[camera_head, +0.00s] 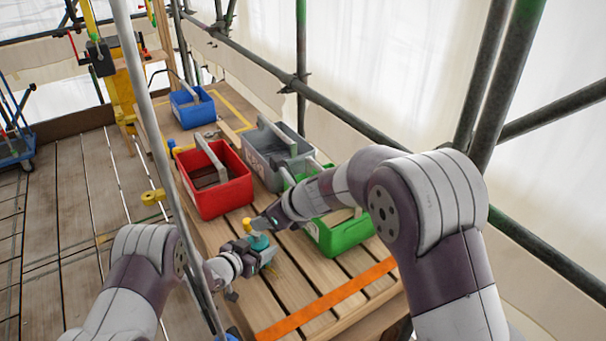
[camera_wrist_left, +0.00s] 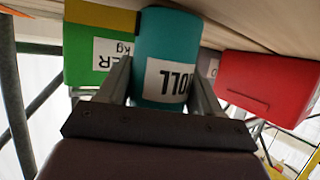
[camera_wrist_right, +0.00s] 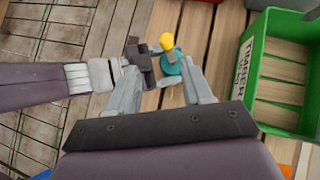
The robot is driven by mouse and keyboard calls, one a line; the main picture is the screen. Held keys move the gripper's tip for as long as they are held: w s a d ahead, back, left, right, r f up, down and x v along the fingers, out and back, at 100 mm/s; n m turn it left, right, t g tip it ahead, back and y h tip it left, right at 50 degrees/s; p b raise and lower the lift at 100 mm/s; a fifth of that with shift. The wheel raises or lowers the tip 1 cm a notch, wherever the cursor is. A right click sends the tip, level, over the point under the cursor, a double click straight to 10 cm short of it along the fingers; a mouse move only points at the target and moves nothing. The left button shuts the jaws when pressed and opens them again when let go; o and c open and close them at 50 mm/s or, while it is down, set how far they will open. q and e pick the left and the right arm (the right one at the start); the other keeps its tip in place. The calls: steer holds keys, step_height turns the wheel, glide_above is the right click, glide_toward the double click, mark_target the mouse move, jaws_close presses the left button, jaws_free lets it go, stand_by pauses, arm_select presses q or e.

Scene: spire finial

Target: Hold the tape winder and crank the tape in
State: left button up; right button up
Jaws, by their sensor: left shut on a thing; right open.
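The tape winder (camera_head: 259,242) is a teal drum with a yellow crank knob (camera_head: 248,224), above the slatted bench. My left gripper (camera_head: 246,256) is shut on the drum; in the left wrist view the teal drum (camera_wrist_left: 163,50), with a white label, sits between its fingers. My right gripper (camera_wrist_right: 160,78) is open above the winder. In the right wrist view the yellow knob (camera_wrist_right: 167,41) lies just beyond its fingertips, apparently not gripped. An orange strip (camera_head: 325,301), perhaps the tape, lies across the bench.
A red crate (camera_head: 222,197), a grey crate (camera_head: 262,165) and a green crate (camera_head: 347,236) stand on the bench beyond the winder. A blue crate (camera_head: 192,108) is farther back. Scaffold tubes (camera_head: 301,70) run along the right, and an upright pole (camera_head: 150,110) crosses the left.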

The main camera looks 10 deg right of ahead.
steer(key=w+d+r+m+t+h, duration=0.1)
steer(key=w+d+r+m+h, duration=0.1)
steer(key=m, duration=1.2)
steer(key=w+d+r+m+t+h, duration=0.2)
steer(key=w+d+m+h, duration=0.2)
steer(key=m, duration=1)
steer(key=w+d, duration=0.1)
steer(key=d, duration=0.2)
steer(key=shift+w+h, duration=0.4)
